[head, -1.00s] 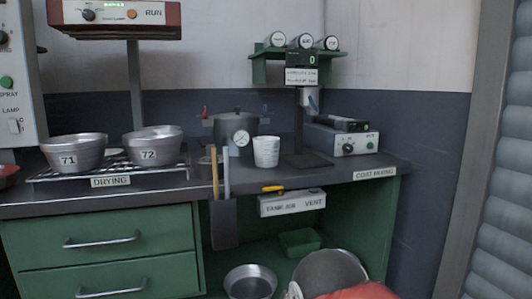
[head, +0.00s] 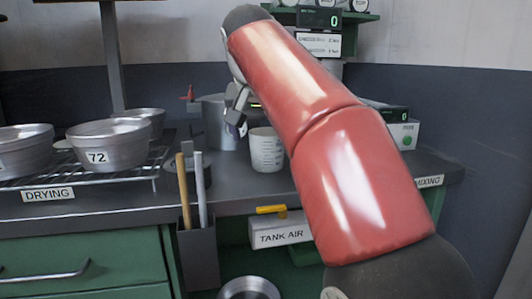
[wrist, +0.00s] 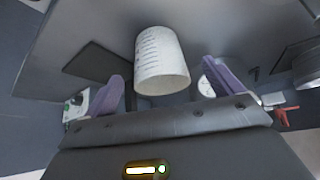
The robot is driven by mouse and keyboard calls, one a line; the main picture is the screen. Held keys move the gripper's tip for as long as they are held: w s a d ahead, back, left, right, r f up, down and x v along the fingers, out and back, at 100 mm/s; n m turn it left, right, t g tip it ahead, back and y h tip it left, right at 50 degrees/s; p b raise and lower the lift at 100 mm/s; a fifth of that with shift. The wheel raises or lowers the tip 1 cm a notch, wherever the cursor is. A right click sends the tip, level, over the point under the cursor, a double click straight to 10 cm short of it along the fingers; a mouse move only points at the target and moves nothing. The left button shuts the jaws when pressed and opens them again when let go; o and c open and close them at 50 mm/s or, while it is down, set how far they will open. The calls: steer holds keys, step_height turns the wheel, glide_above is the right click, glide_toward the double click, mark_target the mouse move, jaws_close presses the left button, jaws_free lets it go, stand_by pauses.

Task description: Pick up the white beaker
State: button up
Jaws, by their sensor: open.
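The white beaker (head: 267,150) stands on the dark grey counter, just left of my red arm in the head view. It has printed marks on its side. In the wrist view the beaker (wrist: 161,62) shows ahead of my gripper, between the lines of the two purple-padded fingers. My gripper (wrist: 165,85) is open and empty, with the fingers wide apart on either side. In the head view my gripper (head: 236,110) is small and partly hidden at the arm's end, above and left of the beaker.
A metal pot (head: 215,125) stands behind and left of the beaker. Bowl 72 (head: 108,143) sits on the drying rack at left. Handled tools (head: 193,185) rise from a holder at the counter's front edge. My arm hides much of the right side.

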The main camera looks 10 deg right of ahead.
mark_target(267, 149)
steer(key=b+x, duration=0.1)
steer(key=x, duration=0.5)
steer(key=shift+d, duration=0.2)
steer(key=c, duration=1.1)
